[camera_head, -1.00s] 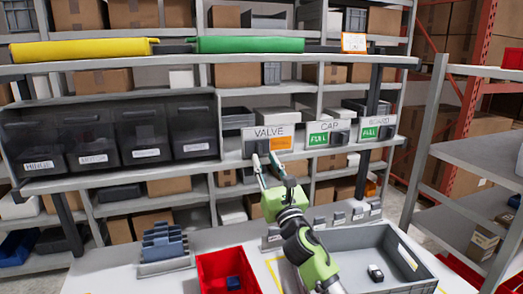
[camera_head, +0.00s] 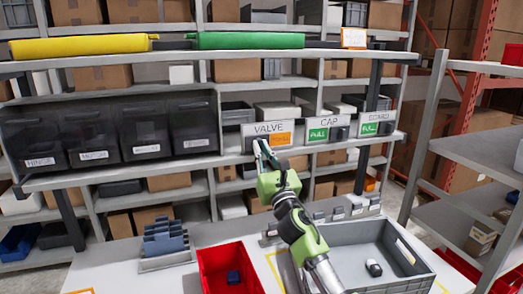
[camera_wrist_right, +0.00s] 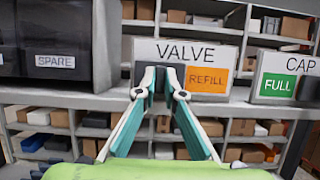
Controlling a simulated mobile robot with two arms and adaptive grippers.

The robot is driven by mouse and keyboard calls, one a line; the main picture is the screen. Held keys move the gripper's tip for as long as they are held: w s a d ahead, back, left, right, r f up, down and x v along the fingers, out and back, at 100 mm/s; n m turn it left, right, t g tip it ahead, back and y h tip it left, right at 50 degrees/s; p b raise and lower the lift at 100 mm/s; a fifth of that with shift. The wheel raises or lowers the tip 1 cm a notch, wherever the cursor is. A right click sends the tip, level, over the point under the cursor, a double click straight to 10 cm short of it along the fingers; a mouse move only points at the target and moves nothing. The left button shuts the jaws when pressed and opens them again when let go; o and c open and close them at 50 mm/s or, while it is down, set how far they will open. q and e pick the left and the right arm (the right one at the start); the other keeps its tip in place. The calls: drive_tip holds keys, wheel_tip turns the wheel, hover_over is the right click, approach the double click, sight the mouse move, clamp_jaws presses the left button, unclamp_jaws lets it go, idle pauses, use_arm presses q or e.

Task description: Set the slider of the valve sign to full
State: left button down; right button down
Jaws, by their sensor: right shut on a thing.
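The white VALVE sign (camera_head: 269,128) stands on the middle shelf edge, left of two similar signs. Its window shows orange REFILL (camera_wrist_right: 207,80) on the right side. The dark slider (camera_wrist_right: 158,77) is on the left part of the sign, covering the area beside the orange field. My right gripper (camera_wrist_right: 158,84) is shut on the slider, its fingertips meeting at either side of it. In the head view the right gripper (camera_head: 262,147) partly hides the sign's lower left. My left gripper is not in view.
The CAP sign (camera_head: 322,129) and a third sign (camera_head: 377,123) to its right show green FULL, each with a dark slider at the right. Dark bins (camera_head: 146,141) stand left. Below are a red bin (camera_head: 218,275) and a grey crate (camera_head: 415,272).

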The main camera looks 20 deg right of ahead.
drive_tip(key=d+b, duration=0.1)
drive_tip(key=d, duration=0.7)
drive_tip(key=shift+w+d+f, duration=0.1)
drive_tip(key=shift+w+d, duration=0.05)
drive_tip(key=shift+d, duration=0.1)
drive_tip(key=shift+a, duration=0.15)
drive_tip(key=c, duration=2.4)
unclamp_jaws()
drive_tip(key=shift+o, duration=1.3)
drive_tip(key=shift+d, duration=0.25)
drive_tip(key=shift+a, duration=0.1)
drive_tip(key=shift+s+f, duration=0.1)
drive_tip(key=shift+s, duration=0.2)
drive_tip(key=v, duration=1.1)
drive_tip(key=shift+s, duration=0.15)
drive_tip(key=shift+f, duration=0.15)
